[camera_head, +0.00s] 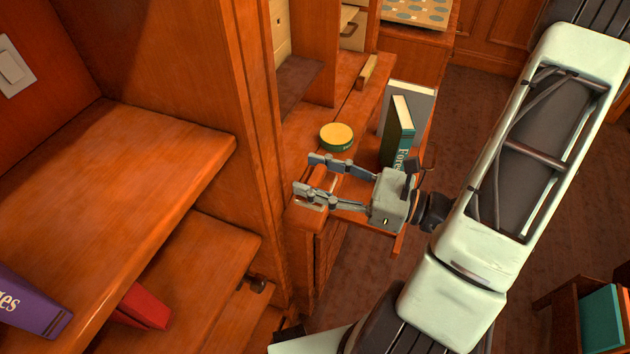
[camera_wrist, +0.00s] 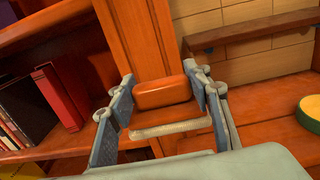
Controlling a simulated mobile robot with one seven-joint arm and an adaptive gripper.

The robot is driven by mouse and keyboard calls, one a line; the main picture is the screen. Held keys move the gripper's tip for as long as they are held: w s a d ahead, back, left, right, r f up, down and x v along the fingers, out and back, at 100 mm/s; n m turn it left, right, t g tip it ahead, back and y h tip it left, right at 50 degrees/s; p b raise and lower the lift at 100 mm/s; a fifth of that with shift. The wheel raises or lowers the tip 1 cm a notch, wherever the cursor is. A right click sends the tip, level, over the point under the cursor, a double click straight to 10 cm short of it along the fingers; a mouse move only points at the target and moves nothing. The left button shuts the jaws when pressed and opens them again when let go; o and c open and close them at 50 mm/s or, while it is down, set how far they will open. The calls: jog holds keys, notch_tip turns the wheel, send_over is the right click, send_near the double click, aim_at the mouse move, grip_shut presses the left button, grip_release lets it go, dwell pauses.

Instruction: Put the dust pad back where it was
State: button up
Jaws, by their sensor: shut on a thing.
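The dust pad, an orange-brown block (camera_wrist: 166,93), sits between the two fingers of my gripper (camera_wrist: 158,78) in the wrist view. A pale ribbed strip shows just below it. My gripper also shows in the head view (camera_head: 307,174), reaching left over the near end of a wooden desk top (camera_head: 298,144). It is shut on the pad. In the head view the pad is hard to tell from the wood of the same colour. I cannot tell whether the pad touches the desk top.
A round yellow-topped green tin (camera_head: 337,136) stands just beyond my fingers. A dark green book (camera_head: 400,130) stands upright right of it, by a grey panel (camera_head: 413,105). A shelf upright (camera_head: 240,100) rises close on the left. A purple book (camera_head: 30,305) lies lower left.

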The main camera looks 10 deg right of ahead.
jog(key=shift+w+d+f+b, duration=0.15)
jog(key=shift+w+f+b, duration=0.35)
jog(key=shift+b, duration=0.85)
jog(key=shift+w+d+f+b, duration=0.1)
jog(key=shift+w+f+b, duration=0.3)
jog(key=shift+b, duration=0.9)
jog(key=w+f, duration=0.1)
jog(key=w, duration=0.1)
jog(key=w+d+f+b, duration=0.1)
jog(key=w+f, duration=0.1)
jog(key=w, duration=0.1)
jog(key=w+f, duration=0.2)
jog(key=shift+w+d+f+b, duration=0.15)
jog(key=shift+w+d+b, duration=0.15)
jog(key=shift+w+d, duration=0.1)
jog(key=shift+w+d+f, duration=0.1)
jog(key=shift+w+f, duration=0.4)
jog(key=shift+f, duration=0.15)
jog(key=f, duration=0.1)
jog(key=f+b, duration=0.1)
jog(key=f, duration=0.1)
jog(key=shift+w+d+f+b, duration=0.1)
jog(key=shift+w+f+b, duration=0.15)
jog(key=shift+f+b, duration=0.1)
jog(key=shift+r, duration=0.1)
jog(key=o, duration=1.5)
